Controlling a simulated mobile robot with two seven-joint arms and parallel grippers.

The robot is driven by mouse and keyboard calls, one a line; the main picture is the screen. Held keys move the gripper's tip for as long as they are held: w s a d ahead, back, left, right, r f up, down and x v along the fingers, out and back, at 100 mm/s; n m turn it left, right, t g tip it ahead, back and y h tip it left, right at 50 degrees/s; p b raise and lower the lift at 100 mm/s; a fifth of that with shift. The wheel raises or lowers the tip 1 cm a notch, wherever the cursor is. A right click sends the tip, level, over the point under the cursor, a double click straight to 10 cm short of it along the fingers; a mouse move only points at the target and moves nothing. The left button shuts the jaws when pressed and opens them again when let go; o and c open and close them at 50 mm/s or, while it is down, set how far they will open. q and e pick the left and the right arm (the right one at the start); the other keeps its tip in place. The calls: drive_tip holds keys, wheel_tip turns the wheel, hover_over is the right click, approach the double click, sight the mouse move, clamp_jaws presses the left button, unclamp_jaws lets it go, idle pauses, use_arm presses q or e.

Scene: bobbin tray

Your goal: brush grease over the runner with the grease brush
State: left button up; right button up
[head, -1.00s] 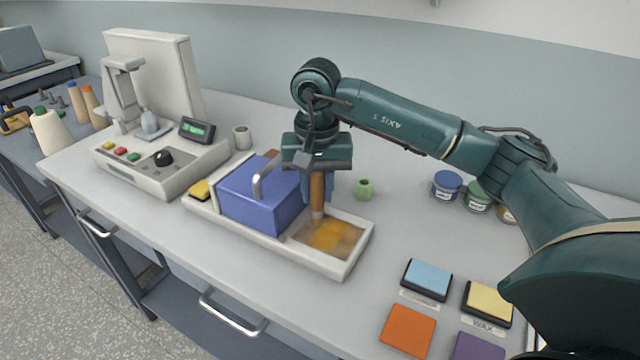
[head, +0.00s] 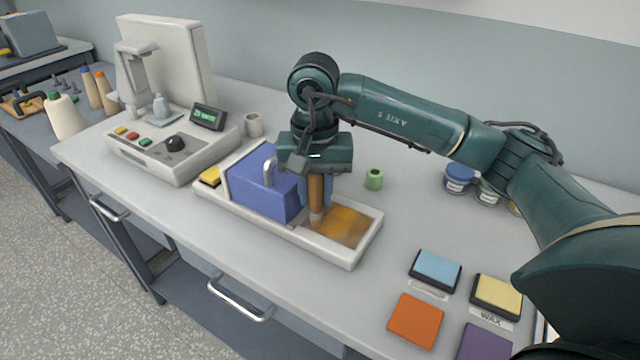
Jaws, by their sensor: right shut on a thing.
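My right gripper (head: 316,185) points down and is shut on the grease brush (head: 315,197), whose brown wooden handle stands roughly upright between the fingers. The brush's lower end is at the left part of a brownish-orange patch (head: 346,225) in the right section of a white tray (head: 345,260). I cannot tell which part is the runner. A blue block with a metal handle (head: 252,184) sits in the tray just left of the brush, partly hidden by the gripper. My left gripper is not in view.
A control box (head: 150,152) with a display stands left of the tray. A small green cylinder (head: 374,179) is behind the tray, and lidded jars (head: 458,178) stand further right. Coloured pads, including an orange one (head: 416,319), lie at the front right. Bench between tray and pads is clear.

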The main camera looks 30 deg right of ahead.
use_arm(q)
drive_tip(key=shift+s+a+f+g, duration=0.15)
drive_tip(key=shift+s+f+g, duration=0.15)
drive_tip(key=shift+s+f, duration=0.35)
use_arm(e)
drive_tip(key=shift+s+a, duration=0.1)
drive_tip(key=shift+r+p, duration=1.25)
drive_tip(key=shift+r, duration=1.15)
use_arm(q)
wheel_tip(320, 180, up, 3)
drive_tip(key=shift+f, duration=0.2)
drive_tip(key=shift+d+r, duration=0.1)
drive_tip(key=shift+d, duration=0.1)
use_arm(e)
drive_tip(key=shift+r, duration=0.1)
wheel_tip(320, 180, up, 5)
drive_tip(key=p, duration=0.5)
drive_tip(key=shift+r, duration=0.15)
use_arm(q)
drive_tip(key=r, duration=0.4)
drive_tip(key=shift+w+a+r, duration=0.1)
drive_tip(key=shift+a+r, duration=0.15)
use_arm(e)
drive_tip(key=s+a+f+n, duration=0.2)
drive_tip(key=s+f+n, duration=0.3)
drive_tip(key=f, duration=0.3)
drive_tip(key=shift+s+a+f+n, duration=0.15)
drive_tip(key=shift+s+n, duration=0.25)
drive_tip(key=shift+s, duration=0.1)
